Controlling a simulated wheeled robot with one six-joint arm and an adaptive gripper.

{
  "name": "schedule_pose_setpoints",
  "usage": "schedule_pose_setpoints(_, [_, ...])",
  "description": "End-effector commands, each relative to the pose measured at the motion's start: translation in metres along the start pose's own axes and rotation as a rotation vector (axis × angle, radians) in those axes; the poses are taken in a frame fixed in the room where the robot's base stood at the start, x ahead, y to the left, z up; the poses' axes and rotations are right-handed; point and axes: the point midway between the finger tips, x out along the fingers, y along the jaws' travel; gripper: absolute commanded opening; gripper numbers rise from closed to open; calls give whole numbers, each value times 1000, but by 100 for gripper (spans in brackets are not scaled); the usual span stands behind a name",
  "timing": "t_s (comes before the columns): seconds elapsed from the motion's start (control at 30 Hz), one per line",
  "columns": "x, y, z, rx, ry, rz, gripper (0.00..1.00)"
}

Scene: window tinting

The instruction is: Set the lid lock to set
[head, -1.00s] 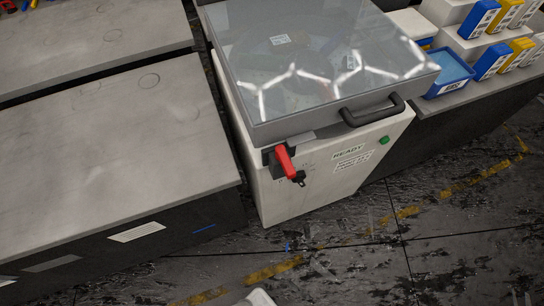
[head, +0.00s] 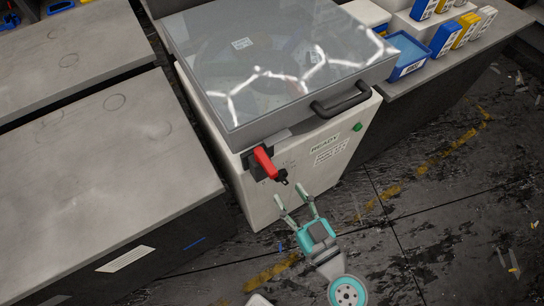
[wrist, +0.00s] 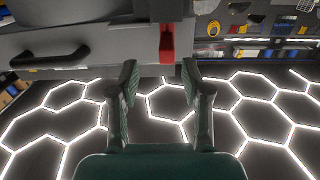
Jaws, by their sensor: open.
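The lid lock is a red handle (head: 264,162) on a dark mount at the front left corner of a white machine (head: 300,190). The handle slants down and to the right in the head view. The grey, see-through lid (head: 280,70) is down. In the wrist view the red handle (wrist: 167,44) shows ahead of the fingers, between their lines. My gripper (head: 296,199) is open and empty, in front of the machine, below and to the right of the handle and apart from it. It also shows in the wrist view (wrist: 159,75).
A black lid handle (head: 341,97) juts from the lid's front. A green button (head: 357,127) and a READY label (head: 324,143) are on the front panel. A grey workbench (head: 100,190) stands close at left. The floor in front is open.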

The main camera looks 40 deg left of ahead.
Motion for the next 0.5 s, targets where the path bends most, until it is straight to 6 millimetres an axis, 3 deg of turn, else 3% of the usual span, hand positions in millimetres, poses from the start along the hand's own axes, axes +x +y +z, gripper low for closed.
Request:
schedule_pose_setpoints(0.27, [23, -7, -11, -23, 29, -54, 48])
schedule_pose_setpoints(0.5, [63, -10, -13, -24, 29, -53, 48])
